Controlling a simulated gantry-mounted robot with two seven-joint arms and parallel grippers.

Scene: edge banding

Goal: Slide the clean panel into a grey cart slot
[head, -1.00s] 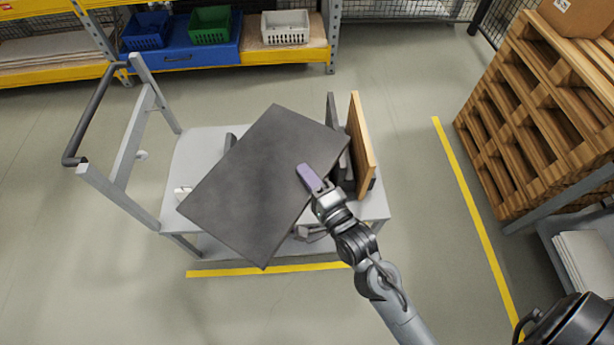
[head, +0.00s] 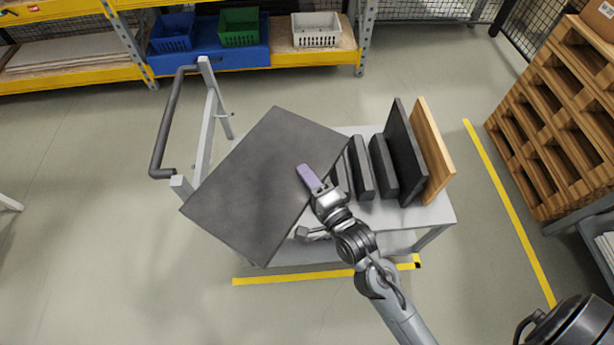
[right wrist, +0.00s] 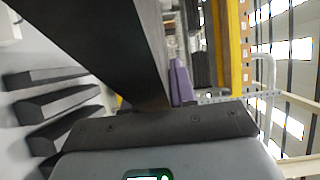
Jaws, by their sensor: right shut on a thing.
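The dark grey panel (head: 255,185) is held tilted above the left part of the grey cart (head: 432,212). My right gripper (head: 312,182) is shut on the panel's right edge, with one purple-grey finger lying over its face. In the right wrist view the panel (right wrist: 105,35) runs up from the jaws beside the purple finger (right wrist: 180,82). Dark dividers (head: 362,168) stand on the cart deck to the right of the panel, with gaps between them. Another dark panel (head: 404,150) and a wooden panel (head: 433,150) stand upright at the cart's right end. My left gripper is not in view.
The cart's push handle (head: 172,125) stands at the left. A shelf with blue, green (head: 239,27) and white bins (head: 316,30) is behind. Wooden pallets (head: 560,120) stand at the right. Yellow floor lines (head: 512,215) border clear floor.

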